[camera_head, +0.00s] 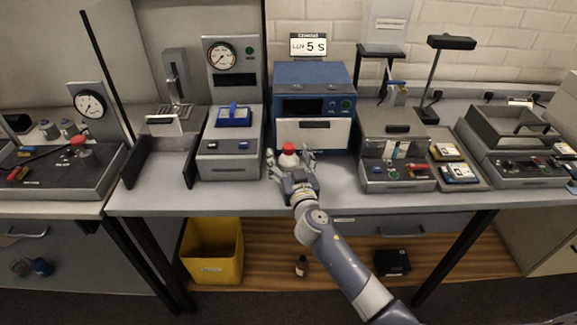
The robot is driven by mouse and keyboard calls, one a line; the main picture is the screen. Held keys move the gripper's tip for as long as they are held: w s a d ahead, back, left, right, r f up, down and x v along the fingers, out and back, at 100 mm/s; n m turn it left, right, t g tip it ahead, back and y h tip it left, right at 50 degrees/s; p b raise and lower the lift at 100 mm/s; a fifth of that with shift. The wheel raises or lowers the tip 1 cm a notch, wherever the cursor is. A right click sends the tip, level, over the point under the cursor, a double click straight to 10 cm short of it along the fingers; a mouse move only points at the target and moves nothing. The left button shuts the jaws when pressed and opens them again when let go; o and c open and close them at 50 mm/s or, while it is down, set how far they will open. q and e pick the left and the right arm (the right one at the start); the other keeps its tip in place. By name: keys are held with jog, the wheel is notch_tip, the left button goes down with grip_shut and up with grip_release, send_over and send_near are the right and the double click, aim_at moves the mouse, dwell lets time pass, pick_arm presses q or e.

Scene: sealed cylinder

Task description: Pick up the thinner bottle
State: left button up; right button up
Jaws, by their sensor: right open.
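A pale bottle with a red cap (289,159) stands on the grey bench in front of the blue machine. My right gripper (290,168) is open, with one finger on each side of this bottle; I cannot tell whether they touch it. The gripper hides the bottle's lower part. A small dark bottle (302,265) stands on the wooden shelf below the bench. A red-capped object (79,147) sits on the device at the far left. My left gripper is not in view.
The blue machine (312,104) with a white front panel stands behind the gripper. A gauge unit (231,142) is to the left, and a grey device (396,172) to the right. A yellow bin (213,250) and black box (391,262) are on the lower shelf.

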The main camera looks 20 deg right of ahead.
jog(key=c, duration=1.3)
jog(key=shift+r, duration=0.1)
jog(key=shift+c, duration=0.2)
jog(key=shift+r, duration=0.15)
